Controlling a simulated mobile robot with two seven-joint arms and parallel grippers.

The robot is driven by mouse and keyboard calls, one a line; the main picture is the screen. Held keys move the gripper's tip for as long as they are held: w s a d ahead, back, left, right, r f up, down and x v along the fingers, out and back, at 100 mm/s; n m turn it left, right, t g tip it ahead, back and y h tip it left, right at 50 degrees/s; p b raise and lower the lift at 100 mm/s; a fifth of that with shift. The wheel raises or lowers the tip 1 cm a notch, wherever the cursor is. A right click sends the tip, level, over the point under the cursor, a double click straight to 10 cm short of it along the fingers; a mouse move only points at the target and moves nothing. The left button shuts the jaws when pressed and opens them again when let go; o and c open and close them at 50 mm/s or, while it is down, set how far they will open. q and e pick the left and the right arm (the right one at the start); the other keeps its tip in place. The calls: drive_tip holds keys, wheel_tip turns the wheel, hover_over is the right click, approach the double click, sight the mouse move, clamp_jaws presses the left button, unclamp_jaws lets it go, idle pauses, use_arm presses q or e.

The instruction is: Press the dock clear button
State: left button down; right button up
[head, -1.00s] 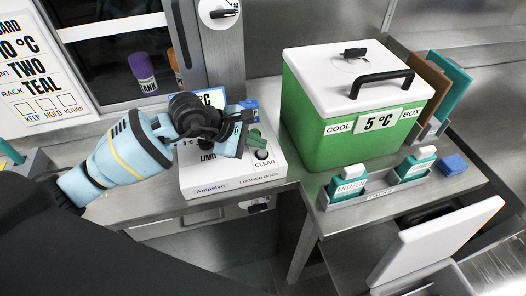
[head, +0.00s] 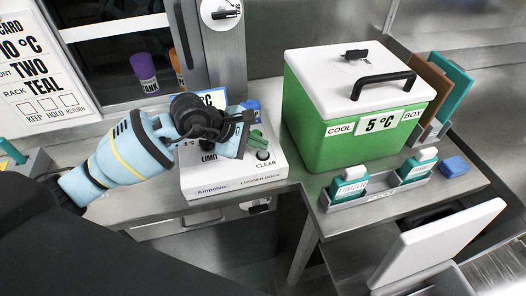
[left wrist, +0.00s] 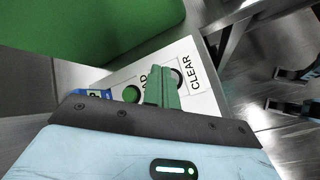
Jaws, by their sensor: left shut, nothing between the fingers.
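The white logger dock (head: 240,184) sits on the metal counter with its lettered front toward me. Its dark round clear button (head: 262,155) is at the right of its top, beside the word CLEAR. My left gripper (head: 257,139) is over the dock, shut and empty, its green fingers just behind the button in the head view. In the left wrist view, the shut fingers (left wrist: 163,88) partly cover the dark clear button (left wrist: 176,77). I cannot tell whether they touch it. My right gripper is not in view.
A green cool box (head: 335,140) with a white lid stands right of the dock. A grey rack (head: 380,188) with teal-and-white bottles is in front of it. Purple (head: 144,72) and orange containers stand behind my left arm. An open white lid (head: 440,240) is at lower right.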

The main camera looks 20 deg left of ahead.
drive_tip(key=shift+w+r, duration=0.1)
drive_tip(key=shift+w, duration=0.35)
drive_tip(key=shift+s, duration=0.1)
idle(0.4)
use_arm(q)
drive_tip(key=shift+f, duration=0.45)
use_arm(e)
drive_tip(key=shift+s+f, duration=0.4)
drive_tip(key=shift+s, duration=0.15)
